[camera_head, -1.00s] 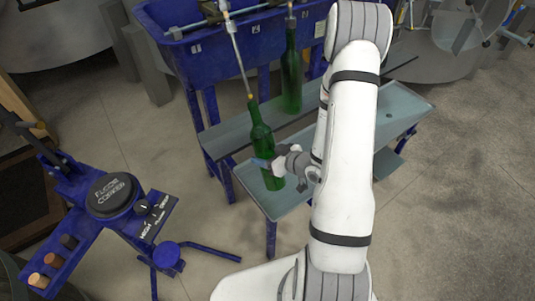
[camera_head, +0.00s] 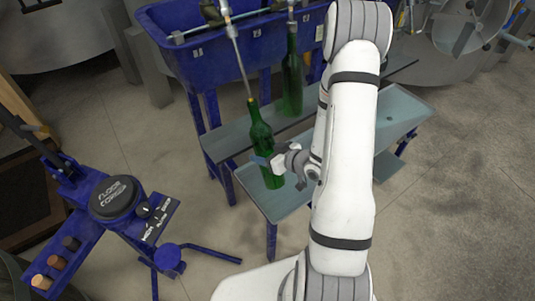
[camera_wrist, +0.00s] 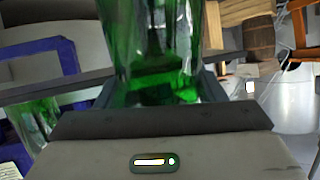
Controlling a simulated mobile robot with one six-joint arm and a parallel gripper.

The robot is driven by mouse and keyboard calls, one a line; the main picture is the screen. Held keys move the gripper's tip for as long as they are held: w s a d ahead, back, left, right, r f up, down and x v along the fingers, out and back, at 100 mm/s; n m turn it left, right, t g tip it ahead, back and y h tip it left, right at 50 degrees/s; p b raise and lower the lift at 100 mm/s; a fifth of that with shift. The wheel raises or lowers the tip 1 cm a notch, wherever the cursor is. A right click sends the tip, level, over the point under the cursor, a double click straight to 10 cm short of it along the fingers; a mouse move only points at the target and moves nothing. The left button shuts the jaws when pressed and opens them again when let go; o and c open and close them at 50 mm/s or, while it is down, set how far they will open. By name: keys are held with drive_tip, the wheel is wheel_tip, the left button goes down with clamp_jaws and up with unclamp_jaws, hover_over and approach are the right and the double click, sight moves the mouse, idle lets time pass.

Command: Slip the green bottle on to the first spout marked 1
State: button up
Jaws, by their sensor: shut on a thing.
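The green bottle (camera_head: 264,140) is upright, slightly tilted in the head view, with its mouth at the lower end of the first spout (camera_head: 238,55). That spout hangs from the blue trough near the mark 1 (camera_head: 197,51). The mouth and spout tip meet in the picture; I cannot tell whether the tip is inside the neck. My gripper (camera_head: 269,161) is shut on the bottle's body from the right. In the wrist view the green glass (camera_wrist: 160,50) fills the space between the jaws (camera_wrist: 160,95); the neck is out of view there.
A second green bottle (camera_head: 291,80) stands under the neighbouring spout. The blue trough (camera_head: 235,38) is behind, with a grey shelf (camera_head: 228,137) and a lower grey tray (camera_head: 284,205) below. A blue floor corker (camera_head: 115,198) stands at left. Open floor lies between.

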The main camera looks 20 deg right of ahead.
sight(252, 100)
drive_tip(key=shift+w+a+r+p, duration=0.4)
drive_tip(key=shift+w+r+p, duration=0.8)
drive_tip(key=shift+r+p, duration=1.1)
drive_tip(key=shift+w+a+r+p, duration=0.35)
drive_tip(key=shift+w+r+p, duration=1)
drive_tip(key=shift+r, duration=1.7)
drive_tip(key=shift+w+a+r+p, duration=0.4)
drive_tip(key=shift+w+r+p, duration=0.6)
drive_tip(key=shift+r+p, duration=1.4)
drive_tip(key=shift+w+b, duration=0.15)
drive_tip(key=shift+b, duration=0.75)
drive_tip(key=w+a+f+t+y+b, duration=0.1)
drive_tip(key=w+b, duration=0.4)
drive_tip(key=b, duration=0.5)
drive_tip(key=shift+a+f+n+t+b, duration=0.35)
drive_tip(key=shift+f+t, duration=0.55)
drive_tip(key=shift+f, duration=0.15)
drive_tip(key=shift+w+b, duration=0.15)
drive_tip(key=shift+b, duration=0.15)
drive_tip(key=shift+f+b, duration=0.9)
drive_tip(key=shift+f, duration=0.05)
drive_tip(key=o, duration=1.4)
drive_tip(key=shift+s, duration=0.2)
drive_tip(key=shift+c, duration=0.2)
